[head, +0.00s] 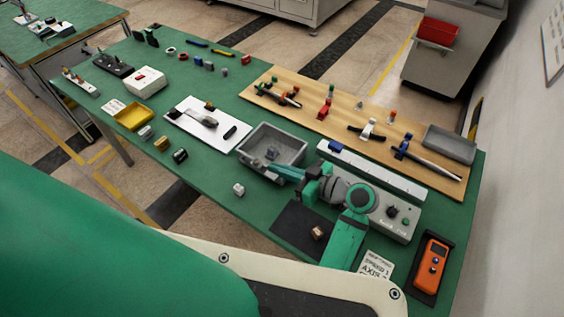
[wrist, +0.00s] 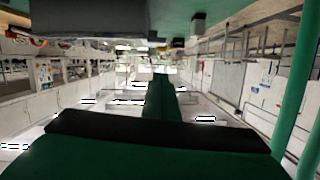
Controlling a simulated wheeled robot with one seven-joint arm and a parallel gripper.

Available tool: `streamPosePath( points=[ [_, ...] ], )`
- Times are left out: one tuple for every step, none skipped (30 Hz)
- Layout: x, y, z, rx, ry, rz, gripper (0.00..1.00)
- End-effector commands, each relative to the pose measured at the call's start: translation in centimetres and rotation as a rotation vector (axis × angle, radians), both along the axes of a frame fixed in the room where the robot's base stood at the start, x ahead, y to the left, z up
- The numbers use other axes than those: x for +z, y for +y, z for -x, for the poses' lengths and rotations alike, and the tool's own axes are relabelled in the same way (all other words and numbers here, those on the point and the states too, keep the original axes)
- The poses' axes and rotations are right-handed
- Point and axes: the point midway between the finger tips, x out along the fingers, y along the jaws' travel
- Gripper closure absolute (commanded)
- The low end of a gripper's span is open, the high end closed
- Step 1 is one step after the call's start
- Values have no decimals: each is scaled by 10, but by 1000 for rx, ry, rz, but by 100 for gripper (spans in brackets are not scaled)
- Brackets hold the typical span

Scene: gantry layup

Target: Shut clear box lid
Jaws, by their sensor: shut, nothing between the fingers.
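I cannot make out a clear box or a clear lid for certain in either view. A grey open-topped bin (head: 295,146) stands on the green bench in the head view, with a small grey-blue object (head: 272,153) inside. My gripper (head: 248,169) is shut and empty at the near side of this bin. It partly covers the bin's near wall, and I cannot tell whether it touches. In the wrist view my gripper's green and dark parts (wrist: 162,98) fill the middle, and no box shows clearly there.
A white box with a red mark (head: 147,80) and a yellow tray (head: 133,116) stand at the left. A wooden board (head: 330,118) with several clamps and tools lies behind the bin. A grey control unit (head: 392,218) is right of my arm.

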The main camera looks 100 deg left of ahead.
Motion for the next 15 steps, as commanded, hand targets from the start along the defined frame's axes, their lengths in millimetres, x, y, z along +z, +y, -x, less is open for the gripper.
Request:
streamPosePath(
  points=[
    [1,-3,-14,-9,0,2,100],
    [2,-5,-20,-10,1,2,100],
    [5,-9,-28,-9,1,2,100],
    [6,-11,-34,-9,1,2,100],
    [8,-13,-39,-9,1,2,100],
    [10,-17,-46,-8,2,2,100],
    [11,-18,-51,-9,2,1,100],
    [13,-20,-56,-9,2,1,100],
    [14,-23,-62,-8,2,2,100],
    [15,-25,-66,-8,3,1,100],
    [17,-26,-70,-8,3,0,100],
    [18,-28,-74,-8,2,1,100],
    [18,-29,-77,-7,2,1,100],
    [19,-30,-80,-7,2,1,100],
    [20,-31,-82,-7,3,1,100]
  ],
)
